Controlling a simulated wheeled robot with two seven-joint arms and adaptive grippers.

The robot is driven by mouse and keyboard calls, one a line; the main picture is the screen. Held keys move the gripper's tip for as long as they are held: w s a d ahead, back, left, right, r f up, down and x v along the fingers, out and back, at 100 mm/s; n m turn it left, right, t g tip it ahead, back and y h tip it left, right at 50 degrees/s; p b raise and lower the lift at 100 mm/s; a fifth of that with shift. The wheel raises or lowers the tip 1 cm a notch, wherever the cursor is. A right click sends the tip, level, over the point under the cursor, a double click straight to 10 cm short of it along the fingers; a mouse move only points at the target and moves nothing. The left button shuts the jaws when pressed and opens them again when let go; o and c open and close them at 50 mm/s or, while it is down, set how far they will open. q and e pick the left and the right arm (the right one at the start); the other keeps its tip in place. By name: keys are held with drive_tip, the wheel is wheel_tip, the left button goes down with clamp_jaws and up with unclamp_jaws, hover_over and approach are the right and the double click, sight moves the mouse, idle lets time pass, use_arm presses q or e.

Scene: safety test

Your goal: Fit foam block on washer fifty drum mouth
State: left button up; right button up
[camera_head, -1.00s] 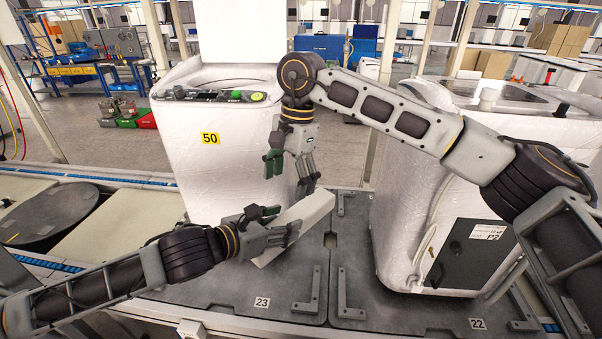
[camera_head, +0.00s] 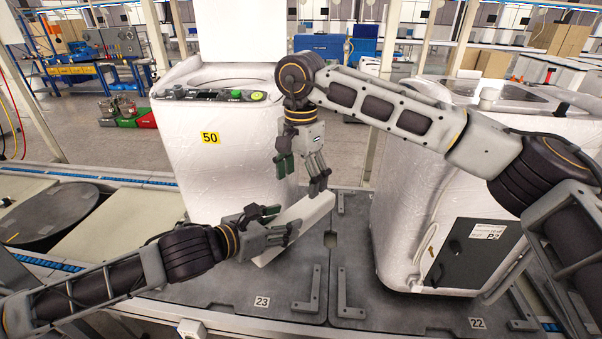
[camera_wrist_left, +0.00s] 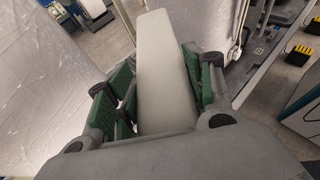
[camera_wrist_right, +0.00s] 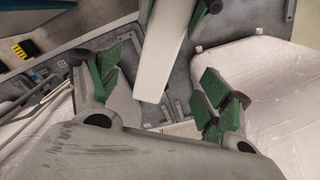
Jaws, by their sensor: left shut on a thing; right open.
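The white foam block (camera_head: 299,222) is a long bar held over the grey plate in front of washer fifty. My left gripper (camera_head: 273,226) is shut on its near-left end; the block also shows between green fingers in the left wrist view (camera_wrist_left: 165,75). My right gripper (camera_head: 300,180) is open, pointing down above the block's far end. In the right wrist view the block (camera_wrist_right: 162,55) lies between the spread fingers, apparently untouched. Washer fifty (camera_head: 228,145) stands wrapped in white film with a yellow 50 label. Its lid is up and its drum mouth (camera_head: 228,78) is open on top.
A second wrapped washer (camera_head: 433,220) stands at the right, under my right arm. Grey plates marked 23 and 22 (camera_head: 400,300) carry raised L-shaped brackets. A round dark disc (camera_head: 45,215) lies at the left.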

sight(301, 209)
drive_tip(key=shift+f, duration=5.45)
drive_tip(key=shift+c, duration=0.3)
drive_tip(key=c, duration=1)
use_arm(q)
drive_tip(key=o, duration=0.9)
drive_tip(key=shift+r, duration=0.15)
drive_tip(key=shift+r, duration=4.85)
